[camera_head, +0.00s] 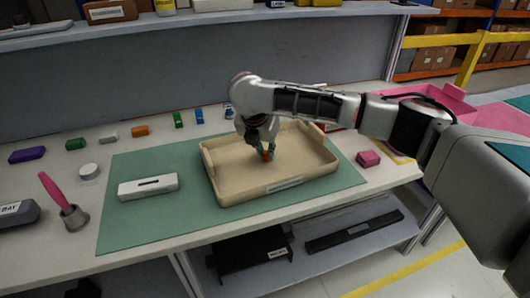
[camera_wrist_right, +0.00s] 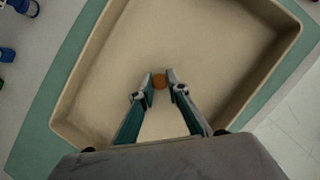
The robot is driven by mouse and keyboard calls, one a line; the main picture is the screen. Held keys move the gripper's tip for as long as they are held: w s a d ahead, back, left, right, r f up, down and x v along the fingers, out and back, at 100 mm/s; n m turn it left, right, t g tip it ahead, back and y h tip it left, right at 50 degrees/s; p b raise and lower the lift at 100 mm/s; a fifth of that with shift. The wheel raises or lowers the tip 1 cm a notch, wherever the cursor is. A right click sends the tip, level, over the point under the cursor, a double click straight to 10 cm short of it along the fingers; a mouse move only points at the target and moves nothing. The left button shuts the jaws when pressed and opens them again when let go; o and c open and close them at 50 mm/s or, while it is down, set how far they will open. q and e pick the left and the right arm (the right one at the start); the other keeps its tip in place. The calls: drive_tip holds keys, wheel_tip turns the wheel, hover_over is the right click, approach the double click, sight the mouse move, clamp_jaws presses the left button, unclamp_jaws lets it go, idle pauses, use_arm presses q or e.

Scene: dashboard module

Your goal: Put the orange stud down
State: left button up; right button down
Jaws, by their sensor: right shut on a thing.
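The orange stud (camera_wrist_right: 160,80) is small and round and sits between the fingertips of my right gripper (camera_wrist_right: 160,84) in the right wrist view. In the head view the orange stud (camera_head: 266,155) shows just below the right gripper (camera_head: 264,148). The right gripper is shut on it, low inside the beige tray (camera_head: 225,190). Whether the stud touches the tray floor cannot be told. The tray stands on a green mat (camera_head: 130,228). My left gripper is not in view.
A white slotted block (camera_head: 148,187) lies left of the tray on the mat. A pink block (camera_head: 368,158) lies to its right. Several small coloured blocks lie along the back. The rest of the tray floor is clear.

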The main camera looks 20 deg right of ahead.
drive_tip(key=shift+r, duration=0.15)
drive_tip(key=shift+f+p, duration=0.3)
drive_tip(key=shift+p, duration=0.05)
drive_tip(key=c, duration=2)
unclamp_jaws()
drive_tip(key=shift+f, duration=0.15)
drive_tip(key=shift+o, duration=0.2)
drive_tip(key=shift+r, duration=0.2)
drive_tip(key=p+v, duration=0.3)
drive_tip(key=v, duration=0.9)
drive_tip(key=shift+r, duration=0.3)
